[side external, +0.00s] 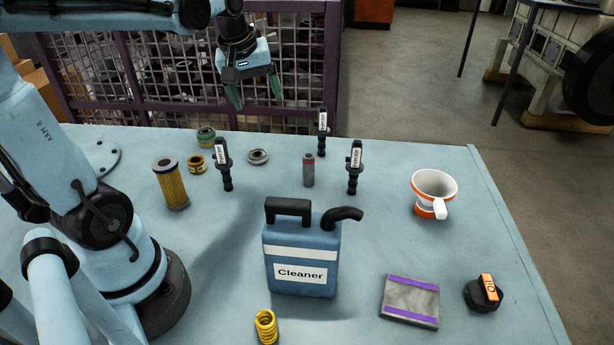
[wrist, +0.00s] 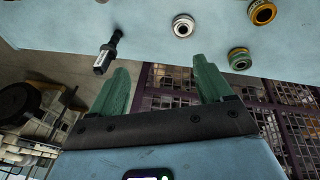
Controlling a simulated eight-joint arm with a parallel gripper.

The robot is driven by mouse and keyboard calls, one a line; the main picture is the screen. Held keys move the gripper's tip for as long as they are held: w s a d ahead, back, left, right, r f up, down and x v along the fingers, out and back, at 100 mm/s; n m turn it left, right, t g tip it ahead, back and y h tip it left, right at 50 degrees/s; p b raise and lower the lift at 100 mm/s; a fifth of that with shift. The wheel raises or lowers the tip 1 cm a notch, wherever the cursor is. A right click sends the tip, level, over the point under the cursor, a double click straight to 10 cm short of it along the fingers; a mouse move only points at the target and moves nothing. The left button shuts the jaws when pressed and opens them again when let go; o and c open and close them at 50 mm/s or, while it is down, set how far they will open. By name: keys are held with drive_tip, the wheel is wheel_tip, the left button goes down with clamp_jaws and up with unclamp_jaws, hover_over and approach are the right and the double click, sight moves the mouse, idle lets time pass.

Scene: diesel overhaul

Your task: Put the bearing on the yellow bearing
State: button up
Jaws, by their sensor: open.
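A silver bearing (side external: 258,156) lies flat and apart from the others near the back of the table; it also shows in the wrist view (wrist: 183,25). The yellow bearing (side external: 197,165) stands to its left, bare on top, and shows in the wrist view (wrist: 262,12). A green bearing (side external: 206,137) sits behind the yellow one and shows in the wrist view (wrist: 239,58). My gripper (side external: 255,97) is raised near the table's back edge, its green fingers (wrist: 160,65) spread apart with nothing between them.
A yellow filter (side external: 170,184) stands left of the bearings. A blue cleaner jug (side external: 299,253) stands in front. A purple mesh cage (side external: 180,70) rises behind the table.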

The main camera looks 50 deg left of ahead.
drive_tip(key=s+d+f+m+t, duration=0.2)
drive_tip(key=d+m, duration=0.4)
drive_tip(key=d, duration=0.2)
drive_tip(key=s+d+f+m+t+h, duration=0.1)
drive_tip(key=s+d+f+m, duration=0.1)
drive_tip(key=d+m, duration=0.3)
drive_tip(key=s+d, duration=0.1)
drive_tip(key=d, duration=0.2)
drive_tip(key=shift+f+m+t+h, duration=0.15)
drive_tip(key=shift+m+t+h, duration=0.15)
drive_tip(key=shift+m+t, duration=0.1)
